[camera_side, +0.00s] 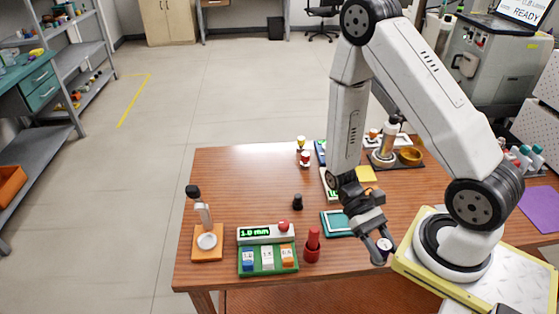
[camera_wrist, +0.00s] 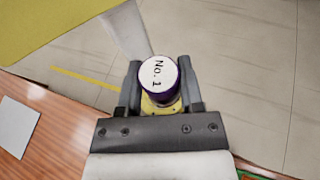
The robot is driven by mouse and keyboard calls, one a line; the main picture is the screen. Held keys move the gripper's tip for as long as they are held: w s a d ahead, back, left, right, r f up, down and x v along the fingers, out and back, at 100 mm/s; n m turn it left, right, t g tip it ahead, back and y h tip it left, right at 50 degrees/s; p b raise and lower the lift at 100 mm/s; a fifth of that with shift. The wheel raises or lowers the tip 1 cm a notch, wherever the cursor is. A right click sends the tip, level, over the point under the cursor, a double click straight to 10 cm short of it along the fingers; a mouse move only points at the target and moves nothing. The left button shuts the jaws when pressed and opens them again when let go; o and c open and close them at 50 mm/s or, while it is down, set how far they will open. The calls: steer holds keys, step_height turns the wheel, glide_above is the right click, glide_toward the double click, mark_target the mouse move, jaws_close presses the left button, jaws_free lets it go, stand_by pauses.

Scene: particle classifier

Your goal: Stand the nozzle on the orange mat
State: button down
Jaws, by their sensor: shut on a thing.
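My gripper (camera_side: 380,248) is low at the front of the table beside the arm's base. Its fingers (camera_wrist: 160,85) are shut on a round purple piece (camera_wrist: 159,82) with a white top marked "No. 1". The piece also shows in the side view (camera_side: 385,244), partly hidden by the fingers. I cannot tell whether it is the nozzle, because its lower part is hidden. An orange mat-like board (camera_side: 207,256) lies at the table's front left, far from my gripper.
A green tray with several small blocks (camera_side: 268,272) lies under a 1.0 mm display (camera_side: 265,234). A red upright piece (camera_side: 312,247), a small black piece (camera_side: 297,202) and a teal-edged tray (camera_side: 337,223) stand between the board and my gripper. The table's back left is clear.

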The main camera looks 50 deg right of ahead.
steer(key=w+d+n+t+h, duration=0.1)
steer(key=d+n+t+h, duration=0.1)
steer(key=d+n+h, duration=0.5)
steer(key=w+d+f+n+t+h, duration=0.1)
steer(key=w+d+n+t+h, duration=0.1)
steer(key=d+n+h, duration=0.6)
steer(key=shift+w+d+t+h, duration=0.25)
steer(key=shift+d+t+h, duration=0.25)
steer(key=shift+d, duration=3.25)
steer(key=w+d+f, duration=0.2)
steer(key=w+f, duration=0.1)
steer(key=w+d+f, duration=0.2)
steer(key=w+d, duration=0.1)
steer(key=w+d+f, duration=0.3)
steer(key=shift+w+d+f, duration=0.2)
steer(key=shift+w+f, duration=0.15)
steer(key=shift+w+d+f, duration=0.2)
steer(key=shift+w+f, duration=0.05)
steer(key=shift+f, duration=0.1)
